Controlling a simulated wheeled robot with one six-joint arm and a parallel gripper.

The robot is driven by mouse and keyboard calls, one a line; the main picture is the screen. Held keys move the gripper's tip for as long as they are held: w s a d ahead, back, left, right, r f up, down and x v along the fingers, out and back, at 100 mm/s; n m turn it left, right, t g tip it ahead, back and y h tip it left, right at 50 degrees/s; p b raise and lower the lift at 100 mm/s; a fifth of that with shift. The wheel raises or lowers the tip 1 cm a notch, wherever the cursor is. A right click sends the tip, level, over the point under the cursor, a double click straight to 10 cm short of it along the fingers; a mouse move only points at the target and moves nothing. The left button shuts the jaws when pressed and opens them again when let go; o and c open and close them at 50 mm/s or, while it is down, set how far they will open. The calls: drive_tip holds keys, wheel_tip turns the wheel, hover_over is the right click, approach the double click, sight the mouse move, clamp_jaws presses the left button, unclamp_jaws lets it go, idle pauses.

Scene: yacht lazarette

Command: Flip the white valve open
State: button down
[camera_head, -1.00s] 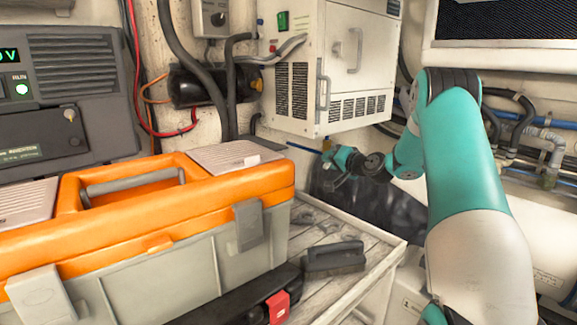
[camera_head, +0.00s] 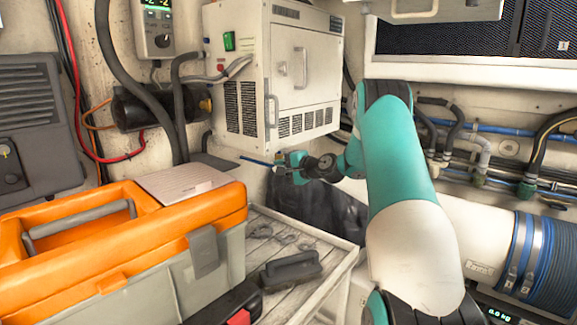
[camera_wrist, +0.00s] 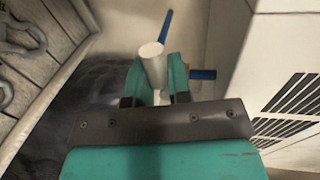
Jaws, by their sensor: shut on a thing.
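The white valve handle (camera_wrist: 152,62) shows in the wrist view as a short pale cylinder on a blue pipe (camera_wrist: 203,74). My gripper (camera_wrist: 156,78) has its teal fingers on either side of the handle and is shut on it. The valve's body is mostly hidden behind the fingers. In the head view my gripper (camera_head: 287,162) is at the end of the blue pipe (camera_head: 256,161), just below the white cabinet. The handle cannot be made out there.
The white cabinet (camera_head: 235,125) hangs close above my gripper. An orange and grey toolbox (camera_head: 208,250) stands on a wooden bench (camera_head: 318,245) at the left, with a dark brush (camera_head: 291,270) beside it. Hoses (camera_head: 545,265) run along the right.

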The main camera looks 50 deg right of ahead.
drive_tip(key=shift+d, duration=0.15)
drive_tip(key=c, duration=1.1)
unclamp_jaws()
drive_tip(key=shift+s, duration=0.1)
drive_tip(key=b+v, duration=0.5)
drive_tip(key=v, duration=1.2)
drive_tip(key=shift+s+r, duration=0.1)
drive_tip(key=shift+r, duration=0.05)
